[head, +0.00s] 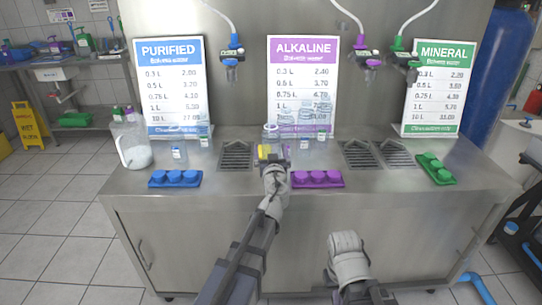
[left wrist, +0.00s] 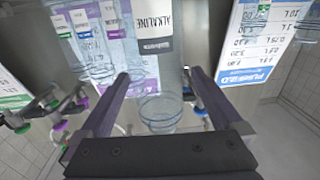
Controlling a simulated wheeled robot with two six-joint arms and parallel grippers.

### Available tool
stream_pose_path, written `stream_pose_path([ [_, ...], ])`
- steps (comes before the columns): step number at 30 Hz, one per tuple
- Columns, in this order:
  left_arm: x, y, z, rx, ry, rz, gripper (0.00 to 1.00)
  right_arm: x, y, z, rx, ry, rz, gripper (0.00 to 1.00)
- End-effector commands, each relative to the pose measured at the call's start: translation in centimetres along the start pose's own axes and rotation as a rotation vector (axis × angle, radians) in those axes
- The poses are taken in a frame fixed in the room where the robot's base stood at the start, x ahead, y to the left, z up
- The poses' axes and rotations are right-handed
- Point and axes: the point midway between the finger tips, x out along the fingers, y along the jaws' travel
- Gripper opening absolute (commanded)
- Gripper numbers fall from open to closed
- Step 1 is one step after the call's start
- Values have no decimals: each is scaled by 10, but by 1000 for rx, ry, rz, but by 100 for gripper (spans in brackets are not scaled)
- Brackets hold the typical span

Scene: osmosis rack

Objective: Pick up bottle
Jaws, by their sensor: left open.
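A clear bottle (head: 271,131) stands on the steel counter in front of the alkaline sign. My left gripper (head: 271,152) is at its near side, open. In the left wrist view the picture is turned over, and a clear bottle (left wrist: 160,105) with a white and dark "ALKALINE" label shows between the two parted fingers of my left gripper (left wrist: 163,85). I cannot tell whether either finger touches it. My right arm shows low in the head view, but its fingers do not.
Several other clear bottles stand nearby, including one with a purple cap (head: 322,136) and one at left (head: 180,150). A blue cap tray (head: 175,179), a purple cap tray (head: 317,179) and a green cap tray (head: 435,168) lie along the counter. A jug (head: 133,148) stands at left.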

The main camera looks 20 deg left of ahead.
Motion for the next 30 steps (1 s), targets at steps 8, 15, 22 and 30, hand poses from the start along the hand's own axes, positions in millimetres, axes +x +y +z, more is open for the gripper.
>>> stream_pose_path([
  [8, 40, 4, -1, 0, 0, -1, 100, -1, 0, 0, 0, 0, 0, 0],
  [15, 40, 3, -1, 0, 0, 0, 99, -1, 0, 0, 0, 0, 0, 0],
  [22, 40, 3, -1, 0, 0, 0, 73, -1, 0, 0, 0, 0, 0, 0],
  [30, 40, 3, -1, 0, 0, 0, 43, -1, 0, 0, 0, 0, 0, 0],
])
